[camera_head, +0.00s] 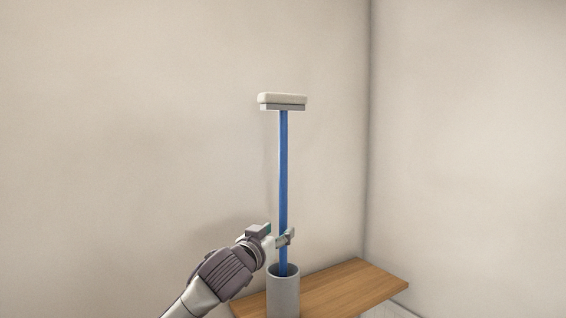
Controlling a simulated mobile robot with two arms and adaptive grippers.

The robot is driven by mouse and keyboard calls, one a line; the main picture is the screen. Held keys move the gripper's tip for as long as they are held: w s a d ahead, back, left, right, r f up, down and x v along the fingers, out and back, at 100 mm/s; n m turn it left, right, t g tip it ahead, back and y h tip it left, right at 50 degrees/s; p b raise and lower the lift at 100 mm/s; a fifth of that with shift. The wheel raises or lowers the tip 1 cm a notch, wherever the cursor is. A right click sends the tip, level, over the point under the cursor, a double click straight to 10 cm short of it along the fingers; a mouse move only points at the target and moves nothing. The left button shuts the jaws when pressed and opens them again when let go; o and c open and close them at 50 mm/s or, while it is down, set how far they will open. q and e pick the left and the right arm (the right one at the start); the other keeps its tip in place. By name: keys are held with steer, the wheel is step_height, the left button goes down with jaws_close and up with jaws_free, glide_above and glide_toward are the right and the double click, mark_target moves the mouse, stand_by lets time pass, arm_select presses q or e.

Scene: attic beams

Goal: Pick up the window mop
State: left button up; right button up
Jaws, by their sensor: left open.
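The window mop (283,170) stands upright, with a blue pole and a pale, flat head (282,99) at the top. The foot of its pole is inside a grey cylindrical holder (283,296). My left gripper (281,238) reaches in from the lower left and is at the lower part of the pole, a little above the holder's rim. Its jaws are open, with the pole at or between the fingers. I cannot tell whether a finger touches the pole. My right gripper is not in view.
The holder stands on a wooden bench or shelf (345,286) near the corner of the room. A beige wall (150,120) rises close behind the mop, and another wall (470,150) stands to the right. The space around the mop's head is clear.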

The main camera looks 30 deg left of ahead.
mark_target(281, 225)
arm_select(q)
steer(key=w, duration=0.1)
steer(key=w+p, duration=0.1)
steer(key=w+r+p, duration=0.1)
steer(key=shift+w+a, duration=0.3)
steer(key=shift+w, duration=0.1)
steer(key=shift+w+f, duration=0.25)
steer(key=shift+w, duration=0.2)
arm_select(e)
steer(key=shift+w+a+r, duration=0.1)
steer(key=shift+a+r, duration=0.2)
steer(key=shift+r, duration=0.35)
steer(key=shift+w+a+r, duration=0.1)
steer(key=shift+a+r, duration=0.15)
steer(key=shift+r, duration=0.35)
arm_select(q)
steer(key=shift+s, duration=0.1)
steer(key=c, duration=0.6)
jaws_close()
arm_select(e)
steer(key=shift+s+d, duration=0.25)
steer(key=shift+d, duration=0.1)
